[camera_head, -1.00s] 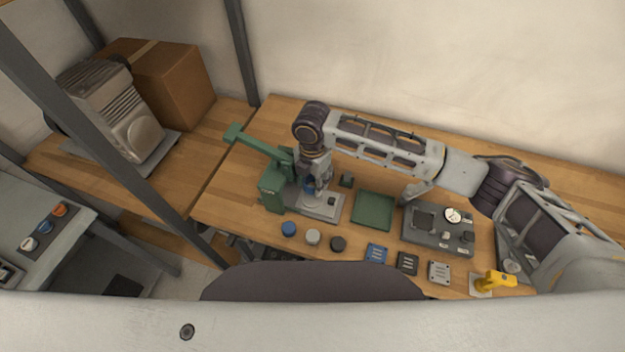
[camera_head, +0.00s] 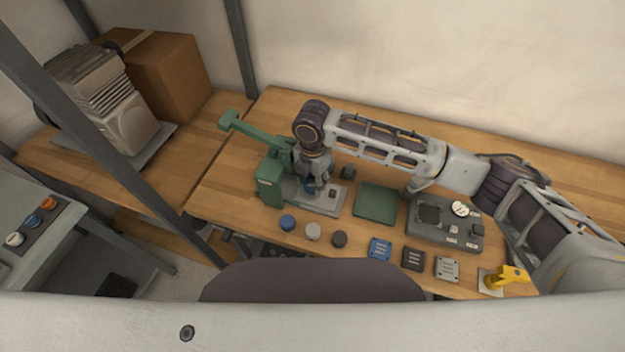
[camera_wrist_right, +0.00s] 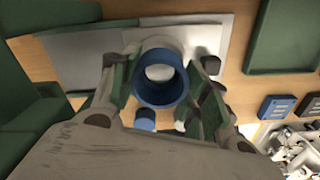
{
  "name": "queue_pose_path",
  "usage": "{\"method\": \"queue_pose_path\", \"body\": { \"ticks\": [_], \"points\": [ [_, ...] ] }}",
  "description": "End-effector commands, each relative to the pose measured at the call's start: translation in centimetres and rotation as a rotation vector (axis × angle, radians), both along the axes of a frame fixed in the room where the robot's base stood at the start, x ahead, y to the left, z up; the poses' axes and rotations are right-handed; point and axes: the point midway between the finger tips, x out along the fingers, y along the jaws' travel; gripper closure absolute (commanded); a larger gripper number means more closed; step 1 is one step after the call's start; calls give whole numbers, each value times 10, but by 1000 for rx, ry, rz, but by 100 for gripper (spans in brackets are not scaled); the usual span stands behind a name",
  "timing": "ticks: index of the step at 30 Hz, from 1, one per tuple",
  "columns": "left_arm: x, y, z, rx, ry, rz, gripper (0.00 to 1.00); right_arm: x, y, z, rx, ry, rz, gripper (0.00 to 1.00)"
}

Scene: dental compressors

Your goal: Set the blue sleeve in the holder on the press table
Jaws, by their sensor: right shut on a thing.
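The blue sleeve (camera_wrist_right: 160,92) is an open ring seen from above in the right wrist view. It shows as a small blue patch in the head view (camera_head: 310,187). My right gripper (camera_head: 313,186) is shut on it, with one finger on each side (camera_wrist_right: 160,85). The sleeve is over the grey plate (camera_head: 327,202) of the green press (camera_head: 270,182). A pale round part, perhaps the holder, shows just behind the sleeve's rim (camera_wrist_right: 155,43). I cannot tell whether the sleeve touches it or is seated. My left gripper is not in view.
Blue, white and black round caps (camera_head: 312,231) stand in front of the press. A green tray (camera_head: 377,201) and a grey fixture with a dial (camera_head: 445,224) lie to the right. Several small plates (camera_head: 412,259) and a yellow part (camera_head: 508,275) lie along the front edge.

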Motion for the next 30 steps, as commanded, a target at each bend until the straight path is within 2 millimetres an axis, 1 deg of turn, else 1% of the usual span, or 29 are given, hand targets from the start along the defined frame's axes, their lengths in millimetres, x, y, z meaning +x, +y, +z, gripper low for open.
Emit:
{"method": "queue_pose_path", "body": {
  "ticks": [1, 3, 12, 30],
  "points": [
    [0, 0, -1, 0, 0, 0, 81, 0, 0, -4, 0, 1, 0, 79],
    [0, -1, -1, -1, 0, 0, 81, 0, 0, -7, 1, 1, 0, 79],
    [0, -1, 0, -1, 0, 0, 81, 0, 0, -5, 0, 0, 0, 79],
    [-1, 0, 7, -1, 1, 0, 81, -1, 0, -10, 0, 1, 1, 79]
  ]
}}
